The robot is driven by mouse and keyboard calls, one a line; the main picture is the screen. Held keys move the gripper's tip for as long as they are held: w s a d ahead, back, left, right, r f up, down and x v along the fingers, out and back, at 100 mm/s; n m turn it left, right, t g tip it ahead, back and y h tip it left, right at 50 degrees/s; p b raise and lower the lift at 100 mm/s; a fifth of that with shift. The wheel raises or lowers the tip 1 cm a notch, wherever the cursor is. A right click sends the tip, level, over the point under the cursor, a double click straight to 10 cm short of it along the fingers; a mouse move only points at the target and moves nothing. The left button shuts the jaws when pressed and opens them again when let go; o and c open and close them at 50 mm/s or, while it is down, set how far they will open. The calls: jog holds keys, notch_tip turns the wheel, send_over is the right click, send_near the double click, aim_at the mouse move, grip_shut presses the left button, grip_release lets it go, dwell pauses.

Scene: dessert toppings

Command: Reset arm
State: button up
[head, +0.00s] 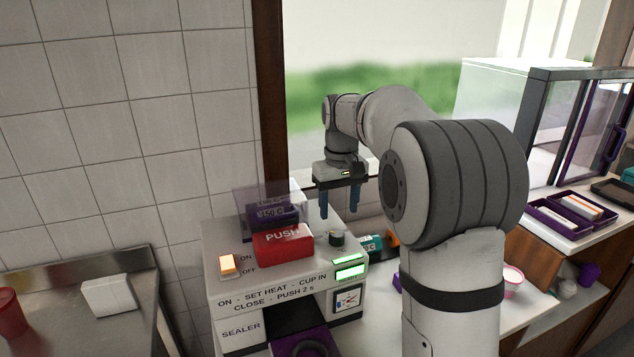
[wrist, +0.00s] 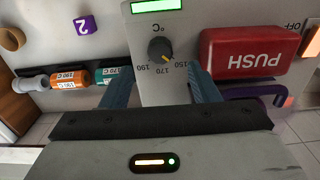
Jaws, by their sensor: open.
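My gripper (head: 340,200) hangs with its fingers pointing down above the right side of the sealer machine (head: 225,272), and my arm reaches in from the right. Its two blue fingers are apart with nothing between them. In the wrist view the fingers of my gripper (wrist: 160,90) frame the round black heat knob (wrist: 160,49), but I cannot tell how far above it they are. The knob's dial has marks of 150, 170 and 190. The red PUSH bar (head: 283,243) is left of the knob in the head view.
A steel counter with a white block (head: 107,295) and red cup (head: 10,313) is left. A glass cabinet (head: 570,120) and purple tray (head: 568,214) are right.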

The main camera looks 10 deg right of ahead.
jog(key=s+f+m+t, duration=0.1)
jog(key=s+f, duration=0.1)
jog(key=s, duration=1.2)
jog(key=s+f+m+t, duration=0.1)
jog(key=s+f+t, duration=0.1)
jog(key=s, duration=1.2)
jog(key=shift+s+f, duration=0.35)
jog(key=shift+f, duration=0.3)
